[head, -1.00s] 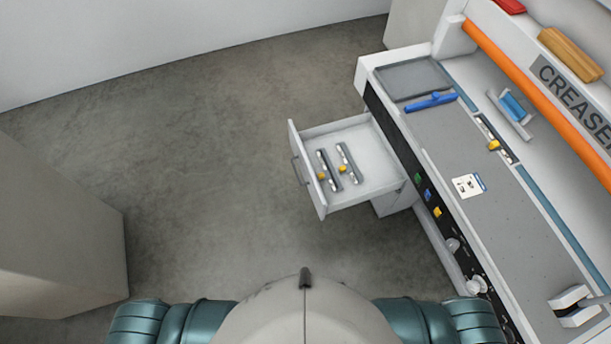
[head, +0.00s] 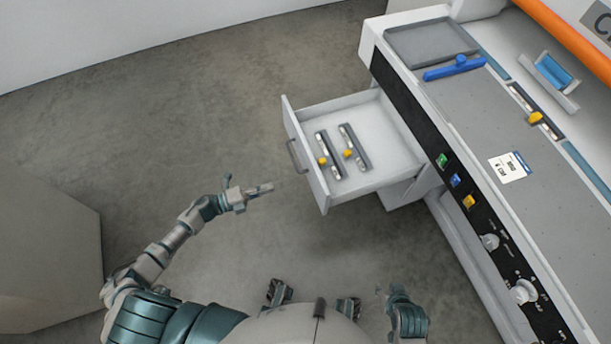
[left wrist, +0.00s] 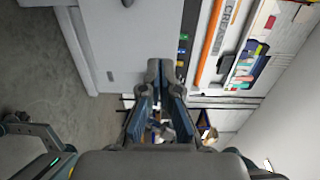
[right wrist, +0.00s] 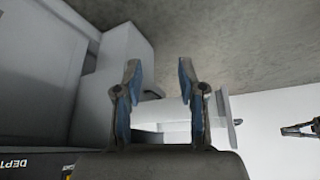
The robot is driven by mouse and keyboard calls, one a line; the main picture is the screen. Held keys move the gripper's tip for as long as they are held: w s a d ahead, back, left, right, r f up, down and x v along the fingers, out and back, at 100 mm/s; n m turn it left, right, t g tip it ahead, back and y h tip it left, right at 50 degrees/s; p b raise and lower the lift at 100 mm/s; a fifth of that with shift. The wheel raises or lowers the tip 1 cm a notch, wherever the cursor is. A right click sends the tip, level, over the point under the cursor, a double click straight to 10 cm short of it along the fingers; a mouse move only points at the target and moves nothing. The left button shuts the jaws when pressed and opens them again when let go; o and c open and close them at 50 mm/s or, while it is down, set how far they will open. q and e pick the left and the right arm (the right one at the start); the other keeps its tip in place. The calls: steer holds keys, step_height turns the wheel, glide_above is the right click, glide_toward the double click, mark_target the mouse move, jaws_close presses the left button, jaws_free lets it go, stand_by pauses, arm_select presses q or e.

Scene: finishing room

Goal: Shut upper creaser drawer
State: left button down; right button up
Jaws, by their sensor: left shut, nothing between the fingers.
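The upper creaser drawer (head: 384,168) is pulled out from the left side of the creaser (head: 440,110). Its white front panel (head: 306,160) has a grey handle (head: 297,157) facing left.
The creaser top carries a grey tray (head: 430,42), a blue tool (head: 455,68) and a white card (head: 508,168). Buttons and knobs (head: 490,241) line its dark front edge. A beige block (head: 45,240) stands at the left. The floor (head: 200,130) left of the drawer is clear.

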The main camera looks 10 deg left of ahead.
mark_target(313, 172)
arm_select(q)
steer(key=x, duration=1.3)
steer(key=shift+w+b, duration=0.2)
steer(key=shift+b, duration=0.15)
steer(key=shift+w+d, duration=0.1)
steer(key=shift+d, duration=0.1)
arm_select(e)
steer(key=w, duration=0.1)
steer(key=w+a+t, duration=0.1)
steer(key=w, duration=0.1)
steer(key=shift+a+r+t, duration=0.25)
steer(key=shift+r+t, duration=0.05)
steer(key=shift+r, duration=0.1)
arm_select(q)
steer(key=shift+a, duration=0.15)
